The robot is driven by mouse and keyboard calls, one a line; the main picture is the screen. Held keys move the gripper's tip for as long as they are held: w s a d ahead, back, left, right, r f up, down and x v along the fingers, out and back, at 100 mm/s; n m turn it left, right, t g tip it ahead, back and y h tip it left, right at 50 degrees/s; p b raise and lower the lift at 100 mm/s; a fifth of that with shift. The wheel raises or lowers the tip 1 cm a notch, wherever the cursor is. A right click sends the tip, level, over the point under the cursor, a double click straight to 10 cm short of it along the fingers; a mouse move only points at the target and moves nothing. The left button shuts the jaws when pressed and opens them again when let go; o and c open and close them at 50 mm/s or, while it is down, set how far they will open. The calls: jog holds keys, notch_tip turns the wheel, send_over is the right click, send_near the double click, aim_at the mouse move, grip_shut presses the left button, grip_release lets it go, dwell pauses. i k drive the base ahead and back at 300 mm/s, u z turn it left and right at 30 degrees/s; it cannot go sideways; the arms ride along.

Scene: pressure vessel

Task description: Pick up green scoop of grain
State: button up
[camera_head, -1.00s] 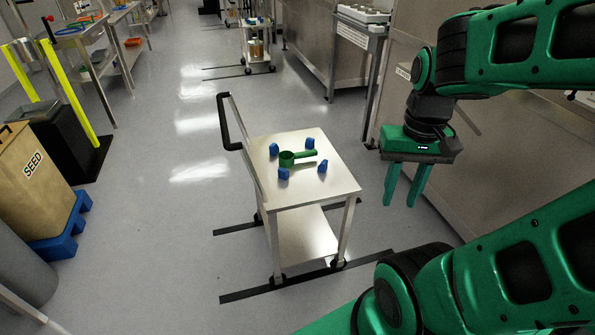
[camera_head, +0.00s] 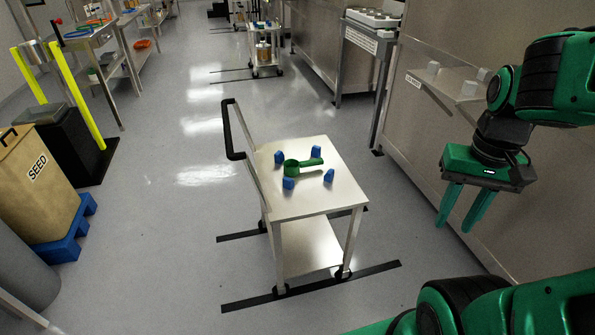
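A green scoop (camera_head: 292,168) lies on the top of a small metal cart (camera_head: 335,200). Its handle points right. Several small blue blocks (camera_head: 289,183) stand around it. Whether there is grain in the scoop is too small to tell. My gripper (camera_head: 457,218) is at the right, apart from the cart and to the right of it. Its two green fingers point down and are spread, with nothing between them.
The cart has a black push handle (camera_head: 230,130) at its left and black floor strips (camera_head: 310,287) under it. A steel cabinet wall (camera_head: 430,135) stands at the right. The floor between is clear.

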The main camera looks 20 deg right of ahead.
aim_at(291, 166)
jog(key=z, duration=0.05)
jog(key=i, duration=1)
jog(key=u, duration=0.05)
